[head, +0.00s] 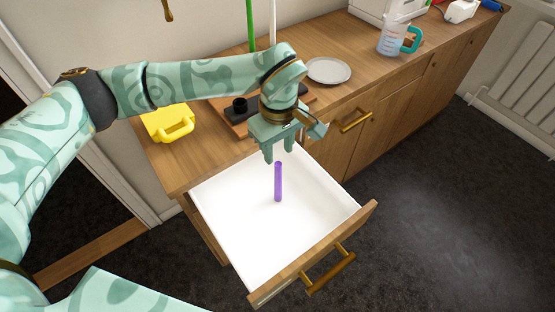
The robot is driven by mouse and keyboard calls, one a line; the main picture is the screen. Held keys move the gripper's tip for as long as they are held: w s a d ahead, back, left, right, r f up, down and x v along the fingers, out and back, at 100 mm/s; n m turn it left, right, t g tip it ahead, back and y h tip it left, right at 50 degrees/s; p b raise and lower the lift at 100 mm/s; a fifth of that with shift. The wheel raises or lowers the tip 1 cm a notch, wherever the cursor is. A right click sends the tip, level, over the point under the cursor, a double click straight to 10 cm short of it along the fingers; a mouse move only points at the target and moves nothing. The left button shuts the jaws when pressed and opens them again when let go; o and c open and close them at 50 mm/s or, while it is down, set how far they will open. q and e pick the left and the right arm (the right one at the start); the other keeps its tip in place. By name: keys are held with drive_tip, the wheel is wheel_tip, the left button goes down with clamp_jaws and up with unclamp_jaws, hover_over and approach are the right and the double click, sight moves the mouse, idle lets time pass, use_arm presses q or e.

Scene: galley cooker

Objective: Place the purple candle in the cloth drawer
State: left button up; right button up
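The purple candle (278,182) is upright within the outline of the open drawer (312,285), which has a white inside. I cannot tell if its lower end touches the drawer floor. My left gripper (279,158) is directly above the candle, fingers pointing down. The fingers are spread with a gap between them, and the candle's top shows just below the tips, not clasped. My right gripper is not in view.
A yellow container (168,122), a dark tray (240,118), a grey plate (328,70) and a jug with a teal handle (393,40) are on the wooden counter. The drawer front has a brass handle (330,270). Dark floor lies clear to the right.

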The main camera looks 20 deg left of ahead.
use_arm(q)
wheel_tip(320, 180, up, 4)
drive_tip(key=shift+f, duration=0.25)
